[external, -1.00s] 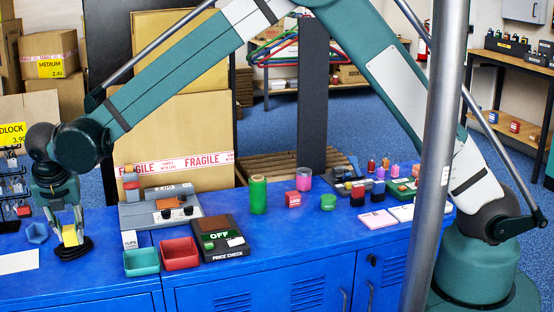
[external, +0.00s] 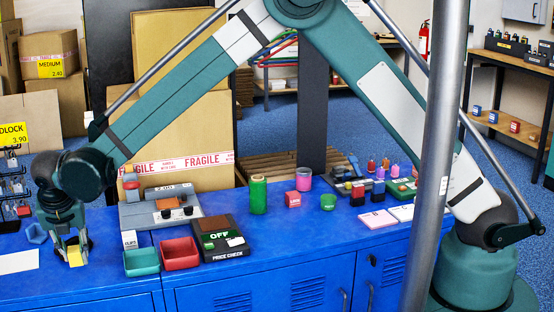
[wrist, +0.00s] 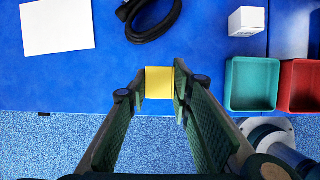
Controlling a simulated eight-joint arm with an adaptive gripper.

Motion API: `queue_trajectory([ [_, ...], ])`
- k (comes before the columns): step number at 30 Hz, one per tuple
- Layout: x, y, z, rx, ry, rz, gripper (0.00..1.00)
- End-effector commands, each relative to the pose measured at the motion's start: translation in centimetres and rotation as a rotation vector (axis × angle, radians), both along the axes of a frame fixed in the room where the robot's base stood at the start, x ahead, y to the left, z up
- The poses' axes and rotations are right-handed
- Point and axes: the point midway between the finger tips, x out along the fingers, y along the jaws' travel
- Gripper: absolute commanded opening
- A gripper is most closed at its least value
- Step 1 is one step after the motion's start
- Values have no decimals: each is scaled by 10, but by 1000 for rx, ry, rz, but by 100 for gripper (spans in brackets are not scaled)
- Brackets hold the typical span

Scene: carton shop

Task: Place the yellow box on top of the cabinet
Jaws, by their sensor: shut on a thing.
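My gripper (external: 74,250) points down at the left front of the blue cabinet (external: 290,233). It is shut on the yellow box (external: 75,256), which sits between the fingertips. In the wrist view the box (wrist: 159,82) shows between the two fingers of my gripper (wrist: 161,88), across the front edge of the blue cabinet top (wrist: 200,60). Whether the box touches the cabinet top or hangs above or in front of it, I cannot tell.
A black cable coil (wrist: 153,18) lies just behind the box. A white sheet (wrist: 57,27) lies to the left. A white box (wrist: 246,21), a teal tray (wrist: 251,84) and a red tray (wrist: 300,86) stand to the right. Speckled floor (wrist: 60,145) lies in front.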

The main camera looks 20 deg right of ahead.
Motion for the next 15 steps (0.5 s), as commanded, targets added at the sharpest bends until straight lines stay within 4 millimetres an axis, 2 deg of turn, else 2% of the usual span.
queue_trajectory([
  [8, 0, 0, 0, 0, 0, 0, 10],
  [15, 0, 0, -20, 0, 0, 0, 10],
])
